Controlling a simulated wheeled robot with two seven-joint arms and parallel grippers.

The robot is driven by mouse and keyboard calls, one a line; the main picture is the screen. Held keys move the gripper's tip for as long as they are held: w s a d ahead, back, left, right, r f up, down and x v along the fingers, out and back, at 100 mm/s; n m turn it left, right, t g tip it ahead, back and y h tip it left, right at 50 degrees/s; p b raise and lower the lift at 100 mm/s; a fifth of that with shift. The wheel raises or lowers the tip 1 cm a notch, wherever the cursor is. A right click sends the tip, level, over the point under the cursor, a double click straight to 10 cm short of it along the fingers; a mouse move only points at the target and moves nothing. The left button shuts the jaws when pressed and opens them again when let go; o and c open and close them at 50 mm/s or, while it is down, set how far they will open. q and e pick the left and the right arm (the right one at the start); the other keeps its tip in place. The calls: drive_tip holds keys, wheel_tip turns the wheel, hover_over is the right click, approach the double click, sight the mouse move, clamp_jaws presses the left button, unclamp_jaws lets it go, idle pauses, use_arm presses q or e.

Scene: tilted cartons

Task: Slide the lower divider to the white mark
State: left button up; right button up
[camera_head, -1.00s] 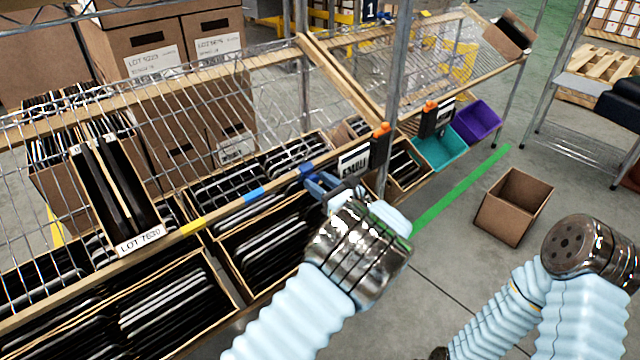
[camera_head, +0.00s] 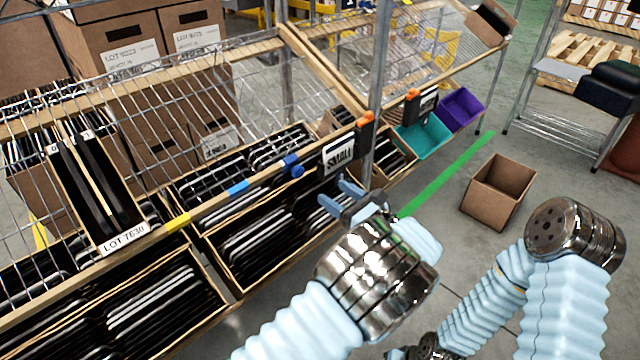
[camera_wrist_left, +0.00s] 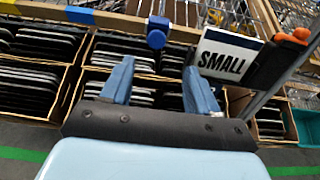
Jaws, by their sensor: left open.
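A black divider (camera_head: 366,140) with an orange top and a white "SMALL" card (camera_head: 338,153) stands on the shelf's wooden front rail. It also shows in the left wrist view (camera_wrist_left: 268,70). A second black divider (camera_head: 419,106) with an orange top stands further along, beyond the post. My left gripper (camera_head: 341,196) is open and empty, just below the card and apart from it. In the left wrist view its blue fingers (camera_wrist_left: 157,82) are spread, with the card beyond the right finger. I cannot make out a white mark on the rail. My right gripper does not show.
A dark blue knob (camera_head: 292,164), blue tape (camera_head: 238,187) and yellow tape (camera_head: 178,222) lie along the rail left of the card. A metal post (camera_head: 378,90) rises just right of the near divider. An empty carton (camera_head: 497,190) stands on the floor.

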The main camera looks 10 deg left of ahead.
use_arm(q)
drive_tip(key=v, duration=0.3)
idle(0.4)
drive_tip(key=s+a+f+n+g+h, duration=0.2)
drive_tip(key=s+a+f+g, duration=0.15)
drive_tip(key=f, duration=0.35)
drive_tip(key=s+a+f+n+g+h, duration=0.1)
drive_tip(key=s+a+f+g, duration=0.2)
drive_tip(key=f, duration=0.5)
drive_tip(key=s+a+f+n+g+h, duration=0.1)
drive_tip(key=a+f+n+g+h, duration=0.15)
drive_tip(key=a+f, duration=0.35)
drive_tip(key=s+d+f+n+h, duration=0.1)
drive_tip(key=s+f+n+h, duration=0.4)
drive_tip(key=s+n, duration=0.3)
drive_tip(key=s+d+f+n+g+h, duration=0.1)
drive_tip(key=s+f+n+h, duration=0.5)
drive_tip(key=n, duration=0.8)
drive_tip(key=s+h, duration=0.1)
drive_tip(key=s, duration=0.2)
drive_tip(key=shift+h, duration=0.35)
